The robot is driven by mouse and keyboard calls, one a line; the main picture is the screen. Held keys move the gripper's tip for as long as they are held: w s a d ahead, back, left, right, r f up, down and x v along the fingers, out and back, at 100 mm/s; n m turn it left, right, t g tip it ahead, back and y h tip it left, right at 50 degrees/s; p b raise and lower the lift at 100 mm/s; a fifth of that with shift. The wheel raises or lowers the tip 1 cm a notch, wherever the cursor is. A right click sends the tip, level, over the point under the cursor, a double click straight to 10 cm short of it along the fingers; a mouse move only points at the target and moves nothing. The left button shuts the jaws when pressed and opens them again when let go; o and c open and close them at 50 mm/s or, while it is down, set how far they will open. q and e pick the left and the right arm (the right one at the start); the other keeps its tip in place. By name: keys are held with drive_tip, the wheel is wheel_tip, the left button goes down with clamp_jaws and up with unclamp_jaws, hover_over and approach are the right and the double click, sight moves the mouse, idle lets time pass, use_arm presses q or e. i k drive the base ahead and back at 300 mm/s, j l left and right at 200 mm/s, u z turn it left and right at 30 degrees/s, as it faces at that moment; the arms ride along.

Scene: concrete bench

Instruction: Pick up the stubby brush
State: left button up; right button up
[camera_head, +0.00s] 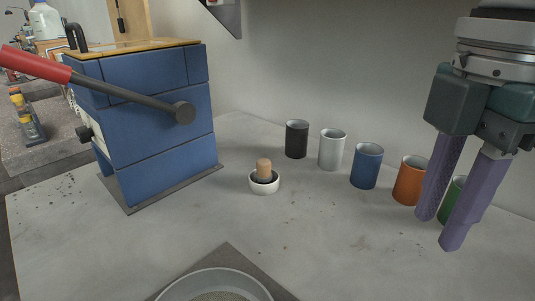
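The stubby brush (264,168) has a short tan handle and a dark lower part. It stands upright in a small white bowl (264,188) near the middle of the concrete bench. My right gripper (440,231) has two purple fingers pointing down, spread apart with nothing between them that I can see gripped. It is at the right, in front of the orange and green cups and well to the right of the brush. My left gripper is not in view.
A blue box-shaped machine (160,125) with a red-handled lever (36,63) stands at the left. Black (296,139), white (331,150), blue (367,166), orange (409,181) and green (452,201) cups line the wall. A round grey pan (214,285) sits at the front. Bench between is clear.

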sight(263, 174)
drive_tip(key=i+j+u, duration=0.2)
drive_tip(key=i+j, duration=0.55)
drive_tip(key=j, duration=0.15)
